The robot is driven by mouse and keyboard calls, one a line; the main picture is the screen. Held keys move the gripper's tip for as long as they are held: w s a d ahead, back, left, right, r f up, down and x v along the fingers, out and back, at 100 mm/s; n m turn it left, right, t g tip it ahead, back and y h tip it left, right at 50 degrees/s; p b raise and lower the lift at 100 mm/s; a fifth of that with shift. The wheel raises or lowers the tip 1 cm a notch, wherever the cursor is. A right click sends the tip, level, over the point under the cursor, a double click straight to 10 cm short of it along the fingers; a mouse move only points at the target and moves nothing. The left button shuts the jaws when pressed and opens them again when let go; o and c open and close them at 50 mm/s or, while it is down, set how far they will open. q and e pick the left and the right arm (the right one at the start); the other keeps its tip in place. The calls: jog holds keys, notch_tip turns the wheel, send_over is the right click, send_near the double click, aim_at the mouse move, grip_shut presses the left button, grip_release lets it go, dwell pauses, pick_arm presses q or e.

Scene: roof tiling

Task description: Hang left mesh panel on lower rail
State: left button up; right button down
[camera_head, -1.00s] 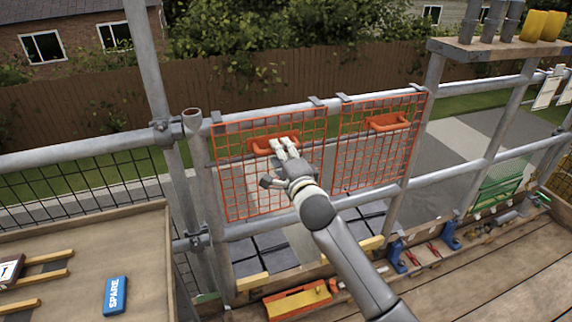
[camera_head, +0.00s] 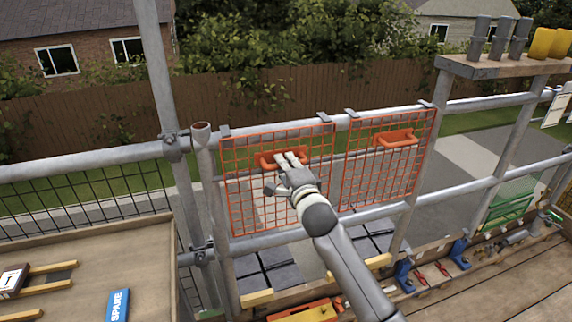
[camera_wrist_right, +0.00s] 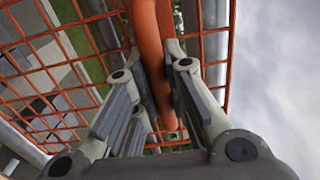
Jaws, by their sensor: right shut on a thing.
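The left mesh panel (camera_head: 250,200), an orange grid with an orange handle (camera_head: 266,161), stands upright against the railing. Grey hooks at its top corners (camera_head: 325,117) are at the upper rail (camera_head: 285,125); I cannot tell if they bear its weight. Its bottom edge is near the lower rail (camera_head: 370,214). My right gripper (camera_head: 284,160) is shut on the handle. In the right wrist view, the orange handle (camera_wrist_right: 150,50) lies between the fingers (camera_wrist_right: 150,95), with the mesh behind. My left gripper is out of view.
A second orange mesh panel (camera_head: 385,175) hangs close on the right. A scaffold post (camera_head: 207,190) stands just left. A workbench (camera_head: 110,255) with a blue SPARE block (camera_head: 118,305) is at lower left. A shelf (camera_head: 500,66) with tubes and yellow cylinders is at upper right.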

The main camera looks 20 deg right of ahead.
jog(key=shift+r+p, duration=2.3)
jog(key=shift+r, duration=0.3)
jog(key=shift+s+p, duration=0.55)
jog(key=shift+s, duration=0.2)
jog(key=s+p, duration=0.4)
jog(key=s, duration=0.4)
jog(key=shift+s+d, duration=0.15)
jog(key=shift+s, duration=0.1)
jog(key=shift+f, duration=0.1)
